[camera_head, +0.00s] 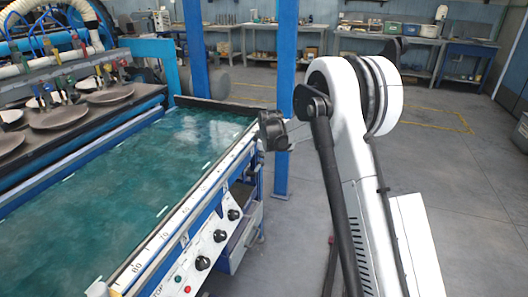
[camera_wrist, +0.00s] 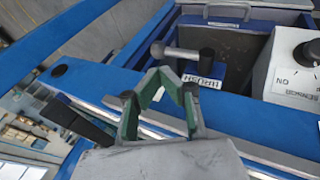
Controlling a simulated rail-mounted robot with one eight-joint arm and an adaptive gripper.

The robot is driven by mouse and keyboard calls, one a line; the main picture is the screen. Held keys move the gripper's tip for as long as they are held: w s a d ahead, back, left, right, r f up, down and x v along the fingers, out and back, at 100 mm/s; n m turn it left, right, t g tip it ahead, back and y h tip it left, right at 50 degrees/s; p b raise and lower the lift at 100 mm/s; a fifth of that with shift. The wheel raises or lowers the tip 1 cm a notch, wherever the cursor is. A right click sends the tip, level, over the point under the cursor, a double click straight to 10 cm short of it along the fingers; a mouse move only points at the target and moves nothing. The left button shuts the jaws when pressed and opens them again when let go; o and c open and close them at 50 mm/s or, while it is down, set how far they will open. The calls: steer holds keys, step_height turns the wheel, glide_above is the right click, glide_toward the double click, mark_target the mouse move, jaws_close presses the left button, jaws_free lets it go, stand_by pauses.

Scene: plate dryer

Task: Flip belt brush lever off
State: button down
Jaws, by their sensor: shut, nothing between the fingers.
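In the wrist view, the brush lever is a metal rod (camera_wrist: 183,53) with a black knob (camera_wrist: 157,49) at its left end and a dark pivot at its right. It lies roughly sideways in a recess of the blue panel. A white label reading BRUSH (camera_wrist: 202,80), upside down, sits just below it. My gripper (camera_wrist: 161,73) is shut and empty, with its green-lined fingertips meeting just below the lever; contact cannot be told. In the head view, my gripper (camera_head: 272,130) is a dark shape by the machine's far right corner. The lever cannot be made out there.
A sensor knob box (camera_wrist: 291,60) stands right of the lever. In the head view, the green belt (camera_head: 120,155) has a ruler rail (camera_head: 190,208) and a panel with black knobs (camera_head: 220,235). A blue post (camera_head: 283,90) stands behind my gripper. The floor at right is clear.

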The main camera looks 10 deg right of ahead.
mark_target(260, 163)
steer(key=b+x, duration=0.1)
steer(key=x, duration=0.6)
steer(key=shift+w+a+f, duration=0.1)
steer(key=shift+f, duration=0.05)
stand_by(0.3)
